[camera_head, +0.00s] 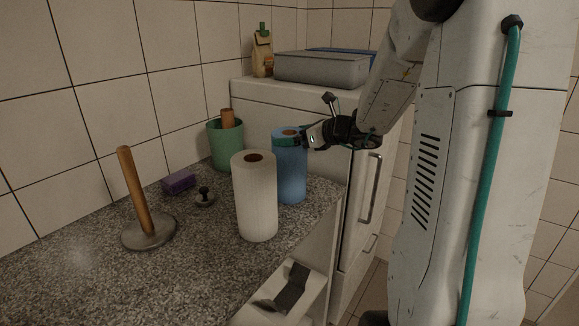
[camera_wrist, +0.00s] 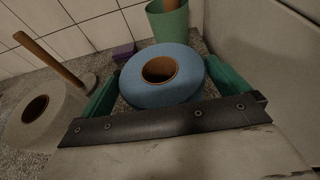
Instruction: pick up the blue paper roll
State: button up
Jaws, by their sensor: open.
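The blue paper roll (camera_head: 291,178) stands upright on the speckled counter, just behind and right of the white paper roll (camera_head: 256,200). My gripper (camera_head: 288,141) is at the top of the blue roll, coming in from the right. In the wrist view the blue roll (camera_wrist: 143,92) sits between my two green fingers, one at each side. The gripper (camera_wrist: 165,85) is open around its upper part. I cannot tell whether the fingers touch it. The white roll (camera_wrist: 22,124) shows at the left of the wrist view.
A wooden paper-roll holder (camera_head: 133,195) stands at the left, near a purple sponge (camera_head: 179,182) and a small dark-knobbed object (camera_head: 204,197). A green bin (camera_head: 226,147) is behind the rolls. A white cabinet (camera_head: 345,170) with a grey tray (camera_head: 322,69) on top stands right behind.

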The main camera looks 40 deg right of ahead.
jog(key=shift+x, duration=1.15)
jog(key=shift+d, duration=0.1)
jog(key=c, duration=1.1)
jog(key=shift+r, duration=0.1)
